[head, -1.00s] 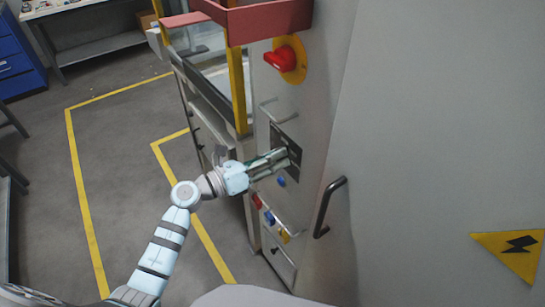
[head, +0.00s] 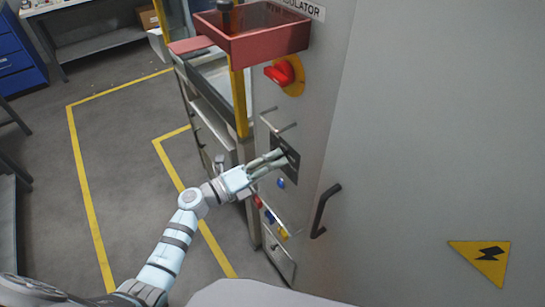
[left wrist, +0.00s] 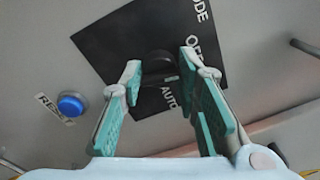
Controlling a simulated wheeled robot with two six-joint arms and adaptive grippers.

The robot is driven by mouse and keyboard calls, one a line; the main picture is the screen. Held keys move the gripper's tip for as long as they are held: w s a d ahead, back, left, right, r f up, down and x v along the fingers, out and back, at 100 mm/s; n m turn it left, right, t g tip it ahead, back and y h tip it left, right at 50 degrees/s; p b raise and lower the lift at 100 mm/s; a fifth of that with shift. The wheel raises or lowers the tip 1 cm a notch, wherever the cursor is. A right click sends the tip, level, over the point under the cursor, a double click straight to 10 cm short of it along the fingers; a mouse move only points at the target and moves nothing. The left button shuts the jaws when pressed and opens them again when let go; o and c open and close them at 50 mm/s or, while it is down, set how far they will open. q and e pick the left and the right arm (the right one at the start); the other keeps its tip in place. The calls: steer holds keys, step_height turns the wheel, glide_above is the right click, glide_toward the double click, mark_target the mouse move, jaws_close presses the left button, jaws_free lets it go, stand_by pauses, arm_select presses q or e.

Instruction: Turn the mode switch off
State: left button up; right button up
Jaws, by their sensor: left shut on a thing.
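The mode switch is a dark knob (left wrist: 160,66) on a black plate (left wrist: 135,35) with the labels OFF and AUTO. The plate (head: 291,168) also shows on the grey cabinet front in the head view. My left gripper (head: 283,157) reaches the plate from the left. In the left wrist view my left gripper (left wrist: 161,72) has its two fingers on either side of the knob, shut on it. A pale mark shows on the knob near AUTO; its exact pointing is hard to tell. My right gripper is not in view.
A blue button (left wrist: 70,104) sits beside the plate. Above it is a red rotary switch (head: 280,72) on a yellow disc. A red bin (head: 268,45) is at the top. A black handle (head: 325,210) sticks out at the right. Coloured buttons are below.

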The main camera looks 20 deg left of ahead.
arm_select(q)
steer(key=shift+n+p, duration=0.55)
steer(key=shift+n, duration=0.55)
steer(key=o, duration=1.1)
steer(key=v, duration=1.2)
steer(key=shift+f, duration=0.15)
